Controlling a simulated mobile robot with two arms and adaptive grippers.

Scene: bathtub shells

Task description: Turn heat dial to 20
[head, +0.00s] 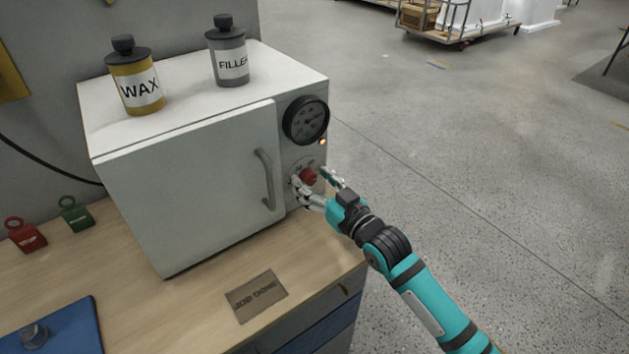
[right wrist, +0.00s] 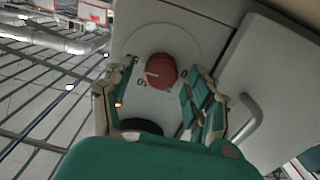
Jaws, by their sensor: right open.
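The red heat dial (head: 308,177) is on the front panel of a white oven (head: 205,165), below a round black gauge (head: 306,119) and a small lit orange lamp (head: 322,142). My right gripper (head: 318,178) is open at the dial, its fingers spread to either side. In the right wrist view the red dial (right wrist: 161,71) with a pale pointer line shows between and beyond the open fingertips (right wrist: 160,80). I see a gap on both sides, with no clear contact. The scale marks around the dial are too small to read surely. My left gripper is not in view.
The oven door handle (head: 265,180) is just left of the dial. WAX (head: 137,80) and FILLER (head: 229,55) bottles stand on the oven. A JOB DONE plate (head: 256,296), blue tray (head: 55,330), and red (head: 26,237) and green (head: 76,215) tagged weights are on the bench.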

